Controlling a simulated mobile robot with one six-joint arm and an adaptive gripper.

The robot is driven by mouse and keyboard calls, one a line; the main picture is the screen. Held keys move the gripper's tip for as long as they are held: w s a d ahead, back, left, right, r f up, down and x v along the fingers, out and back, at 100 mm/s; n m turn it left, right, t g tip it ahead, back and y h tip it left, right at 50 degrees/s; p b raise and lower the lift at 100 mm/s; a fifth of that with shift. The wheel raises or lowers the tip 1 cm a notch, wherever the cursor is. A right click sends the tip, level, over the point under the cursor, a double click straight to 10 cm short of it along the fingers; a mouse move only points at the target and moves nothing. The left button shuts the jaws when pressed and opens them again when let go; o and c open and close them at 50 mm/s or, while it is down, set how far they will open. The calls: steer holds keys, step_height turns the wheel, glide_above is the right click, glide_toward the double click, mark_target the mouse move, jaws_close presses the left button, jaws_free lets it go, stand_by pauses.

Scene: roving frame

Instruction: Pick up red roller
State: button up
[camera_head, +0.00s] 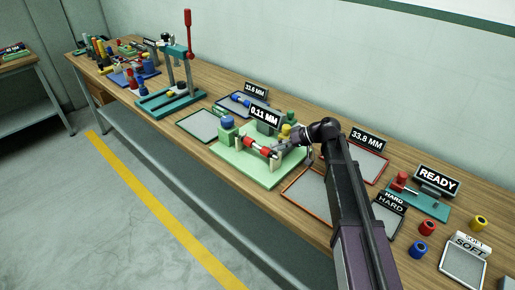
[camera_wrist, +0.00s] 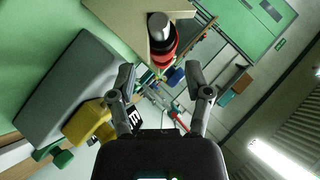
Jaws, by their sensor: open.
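In the wrist view the roller (camera_wrist: 161,48) shows end-on, with a dark and silver end and red bands. My gripper (camera_head: 285,149) is at the right end of the roller, low over the fixture. In the wrist view my gripper (camera_wrist: 161,82) has its two fingers apart, with the roller ahead of the gap between them. I cannot tell whether a finger touches it.
A yellow knob (camera_head: 286,130) and a blue-topped post (camera_head: 227,123) stand on the fixture. A red-edged tray (camera_head: 310,192) lies to its right, a grey tray (camera_head: 197,126) to its left. A teal press (camera_head: 172,100) stands further left. A READY sign (camera_head: 438,180) stands at right.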

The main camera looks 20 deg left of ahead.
mark_target(267, 150)
steer(key=shift+b+x, duration=1.05)
steer(key=shift+x, duration=1.25)
steer(key=shift+s, duration=0.1)
jaws_close()
